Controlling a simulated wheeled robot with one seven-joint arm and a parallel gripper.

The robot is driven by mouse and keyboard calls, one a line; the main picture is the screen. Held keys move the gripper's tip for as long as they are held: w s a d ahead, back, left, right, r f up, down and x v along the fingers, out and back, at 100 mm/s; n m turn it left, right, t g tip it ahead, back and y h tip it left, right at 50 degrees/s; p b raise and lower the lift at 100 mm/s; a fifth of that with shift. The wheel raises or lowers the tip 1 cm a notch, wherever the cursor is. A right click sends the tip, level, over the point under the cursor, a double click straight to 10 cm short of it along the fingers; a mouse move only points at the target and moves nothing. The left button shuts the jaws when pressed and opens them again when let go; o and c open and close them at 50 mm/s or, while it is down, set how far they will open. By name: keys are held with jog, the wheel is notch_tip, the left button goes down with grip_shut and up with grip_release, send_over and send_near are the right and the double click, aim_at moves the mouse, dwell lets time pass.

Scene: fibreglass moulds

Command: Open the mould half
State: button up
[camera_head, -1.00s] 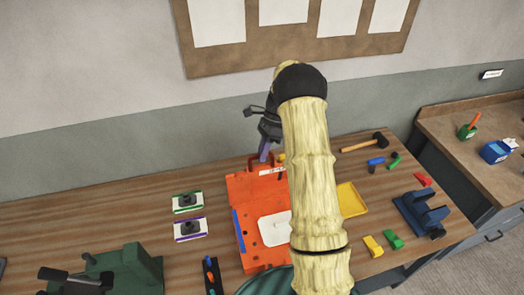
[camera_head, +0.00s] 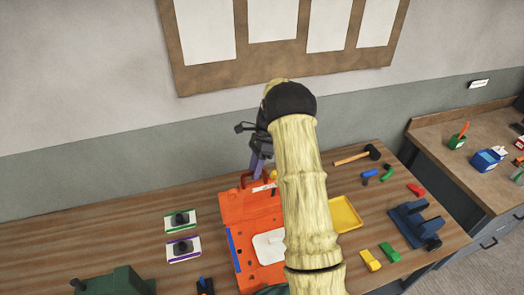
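The orange mould (camera_head: 232,212) lies on the wooden bench in the camera_head view, with a white patch (camera_head: 268,247) on its face and a blue strip along its left side. A dark red handle (camera_head: 250,181) stands at its back edge. My gripper (camera_head: 256,164) is at that back edge, with its purple-grey fingers pointing down close to the handle. I cannot tell whether the fingers touch the handle or are closed on it. My arm hides the right part of the mould.
A yellow tray (camera_head: 345,214) lies right of my arm. A mallet (camera_head: 358,156), small coloured pieces and a blue vise (camera_head: 416,225) are further right. Two dark-knobbed plates (camera_head: 181,221) lie left of the mould. A green block (camera_head: 115,283) stands front left. The back left bench is clear.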

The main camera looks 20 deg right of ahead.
jog(key=d+b+v, duration=0.1)
jog(key=b+v, duration=0.1)
jog(key=v, duration=1.5)
jog(key=shift+s, duration=0.35)
jog(key=shift+a+b, duration=0.1)
jog(key=shift+b, duration=0.25)
jog(key=s+a+f+n+t+h+b, duration=0.3)
jog(key=s+a+f+n+b, duration=0.4)
jog(key=a+f+n, duration=0.25)
jog(key=s+a+f+n+t+b, duration=0.1)
jog(key=s+a+f+n, duration=0.1)
jog(key=s, duration=0.4)
jog(key=s+a+f+n+t+h+b, duration=0.1)
jog(key=s+a+f+n+b, duration=0.1)
jog(key=s+f+n, duration=0.2)
jog(key=s+a+f+n+t+b, duration=0.1)
jog(key=s+f+n, duration=0.3)
jog(key=s, duration=0.5)
jog(key=shift+s+a+f+h+b, duration=0.35)
jog(key=shift+s+a+f+h, duration=0.05)
jog(key=shift+a+f, duration=0.1)
